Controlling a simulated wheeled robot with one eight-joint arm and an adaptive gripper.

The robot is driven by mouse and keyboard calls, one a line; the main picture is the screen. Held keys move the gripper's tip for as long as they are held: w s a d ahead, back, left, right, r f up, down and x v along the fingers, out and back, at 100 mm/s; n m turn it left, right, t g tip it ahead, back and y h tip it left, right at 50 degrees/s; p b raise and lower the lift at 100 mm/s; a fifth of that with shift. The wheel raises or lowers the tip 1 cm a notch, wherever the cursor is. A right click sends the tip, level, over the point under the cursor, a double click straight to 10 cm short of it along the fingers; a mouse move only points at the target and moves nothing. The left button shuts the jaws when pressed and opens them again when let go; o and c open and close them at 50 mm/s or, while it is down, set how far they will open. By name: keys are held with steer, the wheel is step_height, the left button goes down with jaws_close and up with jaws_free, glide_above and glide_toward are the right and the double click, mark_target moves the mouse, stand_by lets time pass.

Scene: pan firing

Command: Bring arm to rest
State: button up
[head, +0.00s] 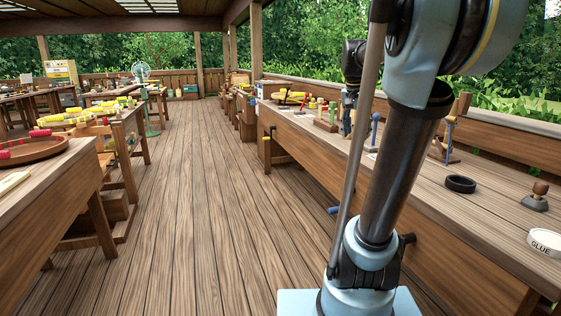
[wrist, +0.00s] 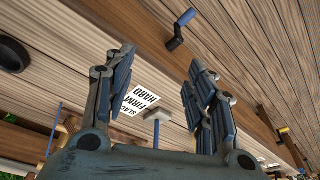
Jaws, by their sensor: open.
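My gripper (wrist: 160,62) is open and empty in the wrist view, its two dark fingers well apart. It hangs over the right-hand workbench (head: 490,222), near that bench's front edge. A white card (wrist: 140,98) reading FIRM and HARD, with a third word partly covered, shows between and beyond the fingers. A blue-handled crank (wrist: 180,30) lies past the fingertips, apart from them; a blue handle (head: 333,210) also shows at the bench front in the head view.
On the right bench are a black ring (head: 460,184), a wood-knobbed tool (head: 536,197), a round GLUE container (head: 543,241) and several small stands farther back. Left benches hold a round brown tray (head: 40,150) and coloured pieces. The plank floor (head: 205,190) between is clear.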

steer(key=s+a+f+n+y, duration=0.1)
steer(key=s+a+f+n, duration=0.2)
steer(key=s+f, duration=0.9)
steer(key=s+a+f+n, duration=0.4)
steer(key=s+f+n, duration=0.1)
steer(key=s+f, duration=0.7)
steer(key=shift+a+f+n+y, duration=0.3)
steer(key=shift+f+n+y, duration=0.05)
steer(key=shift+n+y, duration=0.05)
steer(key=shift+w, duration=0.1)
steer(key=shift+w+f, duration=0.2)
steer(key=shift+w, duration=0.25)
steer(key=shift+d, duration=0.1)
